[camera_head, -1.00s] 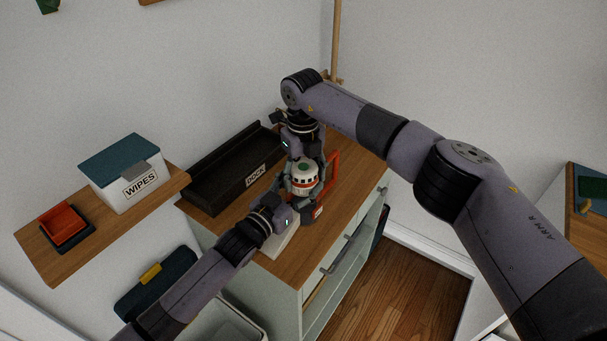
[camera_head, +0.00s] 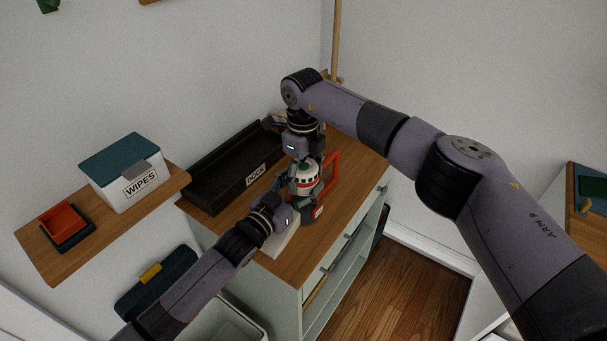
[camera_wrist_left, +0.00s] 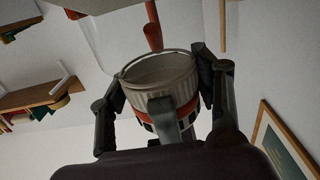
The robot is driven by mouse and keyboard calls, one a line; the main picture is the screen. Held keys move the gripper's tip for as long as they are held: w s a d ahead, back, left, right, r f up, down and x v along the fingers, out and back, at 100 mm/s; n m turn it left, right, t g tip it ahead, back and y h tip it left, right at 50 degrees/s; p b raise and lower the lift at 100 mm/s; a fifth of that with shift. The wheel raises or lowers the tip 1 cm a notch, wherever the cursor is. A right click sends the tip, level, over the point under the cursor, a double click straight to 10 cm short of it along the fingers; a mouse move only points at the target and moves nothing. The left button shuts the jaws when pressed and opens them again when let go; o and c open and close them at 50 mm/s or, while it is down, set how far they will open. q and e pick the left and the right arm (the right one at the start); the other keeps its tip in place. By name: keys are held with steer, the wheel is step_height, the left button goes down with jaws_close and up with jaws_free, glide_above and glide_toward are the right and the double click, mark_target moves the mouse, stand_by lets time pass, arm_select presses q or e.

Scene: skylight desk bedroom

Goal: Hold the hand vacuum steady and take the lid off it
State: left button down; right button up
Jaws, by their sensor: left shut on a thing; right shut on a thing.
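The hand vacuum (camera_head: 318,211) stands upright on the wooden dresser top, with an orange-red body and loop handle. Its white lid (camera_head: 309,174), with dark slots and a green mark, is at the top. My left gripper (camera_head: 293,200) comes in from the left and is shut on the vacuum's body. In the left wrist view its fingers (camera_wrist_left: 165,95) flank a pale cup-like part with an orange band (camera_wrist_left: 162,76). My right gripper (camera_head: 304,166) reaches down from above and is shut on the lid, hiding part of it. I cannot tell whether the lid is loose.
A black dock tray (camera_head: 215,178) lies behind and left of the vacuum. A pale block (camera_head: 284,243) lies by my left gripper. A wall shelf (camera_head: 48,265) holds a wipes box (camera_head: 137,187) and an orange-red tray (camera_head: 63,221). The dresser top is clear at front right.

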mark_target(303, 165)
arm_select(q)
steer(key=shift+a+f, duration=0.15)
steer(key=shift+f, duration=0.15)
arm_select(e)
steer(key=shift+w+d+r, duration=0.1)
steer(key=shift+w, duration=0.05)
stand_by(0.4)
steer(key=o, duration=1.3)
steer(key=shift+r, duration=2.25)
arm_select(q)
steer(key=c, duration=0.8)
jaws_free()
steer(key=o, duration=0.4)
steer(key=shift+r, duration=0.15)
steer(key=shift+c, duration=0.2)
arm_select(e)
steer(key=shift+f, duration=0.1)
